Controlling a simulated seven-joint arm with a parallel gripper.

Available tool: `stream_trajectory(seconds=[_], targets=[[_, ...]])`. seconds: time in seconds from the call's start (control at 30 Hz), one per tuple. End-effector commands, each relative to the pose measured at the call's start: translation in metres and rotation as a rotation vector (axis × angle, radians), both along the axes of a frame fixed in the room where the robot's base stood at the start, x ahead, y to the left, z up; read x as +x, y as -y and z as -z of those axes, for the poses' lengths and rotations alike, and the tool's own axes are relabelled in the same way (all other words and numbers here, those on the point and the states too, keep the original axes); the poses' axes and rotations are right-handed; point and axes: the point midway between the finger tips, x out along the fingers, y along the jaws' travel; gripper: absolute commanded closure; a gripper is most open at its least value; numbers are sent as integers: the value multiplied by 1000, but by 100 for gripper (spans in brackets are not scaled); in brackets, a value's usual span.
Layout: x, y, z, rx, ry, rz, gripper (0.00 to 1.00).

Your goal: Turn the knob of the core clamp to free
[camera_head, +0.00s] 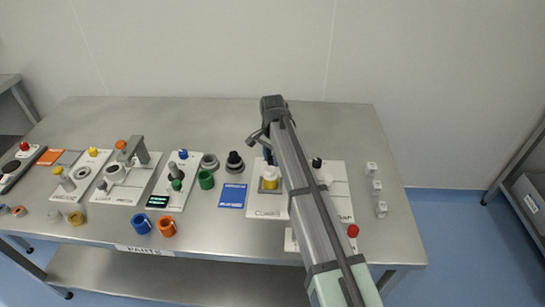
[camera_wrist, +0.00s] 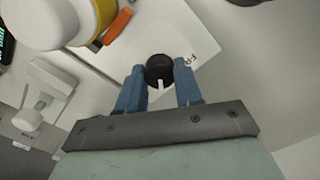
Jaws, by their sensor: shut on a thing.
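The core clamp's white plate (camera_head: 262,203) stands near the middle of the table, with a white and yellow cylinder (camera_head: 270,178) on it. In the wrist view the clamp's round black knob (camera_wrist: 158,69) has a white pointer mark aimed toward the bottom of the picture. My gripper (camera_wrist: 160,84) has its two blue fingers on either side of the knob and is shut on it. Small dark lettering sits on the plate right of the knob, too small to read surely. In the head view my gripper (camera_head: 268,155) shows only partly, and the knob is hidden.
The white and yellow cylinder (camera_wrist: 85,18) stands close to the upper left of my fingers, with an orange part (camera_wrist: 116,27) beside it. Another panel (camera_head: 337,190) with a red button (camera_head: 352,231) lies right of my arm. A blue card (camera_head: 232,195) lies left of the clamp.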

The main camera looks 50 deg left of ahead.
Motion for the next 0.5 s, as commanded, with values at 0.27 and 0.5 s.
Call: stream_trajectory(seconds=[0.27, 0.5], targets=[[0, 0, 0, -1, 0, 0, 96], [0, 0, 0, -1, 0, -21, 96]])
